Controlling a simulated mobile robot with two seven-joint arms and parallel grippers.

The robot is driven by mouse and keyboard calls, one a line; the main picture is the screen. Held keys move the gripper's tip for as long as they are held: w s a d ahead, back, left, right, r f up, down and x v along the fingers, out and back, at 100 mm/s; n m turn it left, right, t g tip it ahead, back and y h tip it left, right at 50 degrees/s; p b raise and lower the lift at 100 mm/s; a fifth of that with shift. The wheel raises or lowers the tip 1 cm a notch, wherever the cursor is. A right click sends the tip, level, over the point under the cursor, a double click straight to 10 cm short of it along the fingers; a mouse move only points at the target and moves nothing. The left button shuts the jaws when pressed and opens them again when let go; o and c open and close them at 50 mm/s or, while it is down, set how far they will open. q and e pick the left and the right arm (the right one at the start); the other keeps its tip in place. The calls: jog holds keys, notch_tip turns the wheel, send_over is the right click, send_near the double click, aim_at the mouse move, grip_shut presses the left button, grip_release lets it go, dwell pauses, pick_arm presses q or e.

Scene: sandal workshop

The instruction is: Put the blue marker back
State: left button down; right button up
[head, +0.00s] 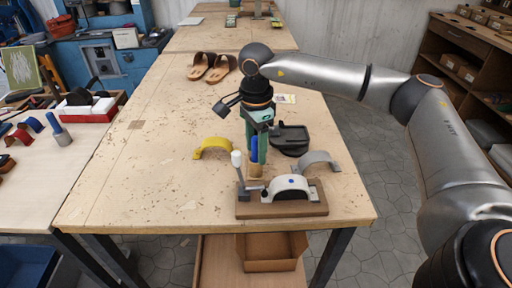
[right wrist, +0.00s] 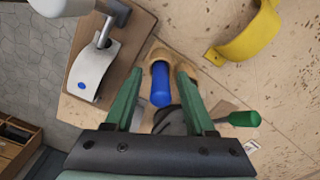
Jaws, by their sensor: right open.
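The blue marker (head: 254,150) stands with its lower end at a small tan wooden holder (head: 256,172) on the workbench. In the right wrist view the marker (right wrist: 161,86) shows between two green fingers, its lower end at the tan holder (right wrist: 158,52); how deep it sits is hard to tell. My right gripper (head: 255,157) is over the holder, pointing down. Its fingers are apart, one on each side of the marker, with visible gaps in the right wrist view (right wrist: 160,72). My left gripper is not in view.
A wooden fixture (head: 257,209) with a white strap bearing a blue dot (head: 290,183) is just in front. A yellow strap (head: 211,146), a grey strap (head: 319,159) and a dark tray (head: 291,148) lie near. Sandals (head: 211,67) are farther back. The bench's left middle is clear.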

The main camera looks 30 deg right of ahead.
notch_tip(320, 180, up, 12)
jog(key=shift+f, duration=0.15)
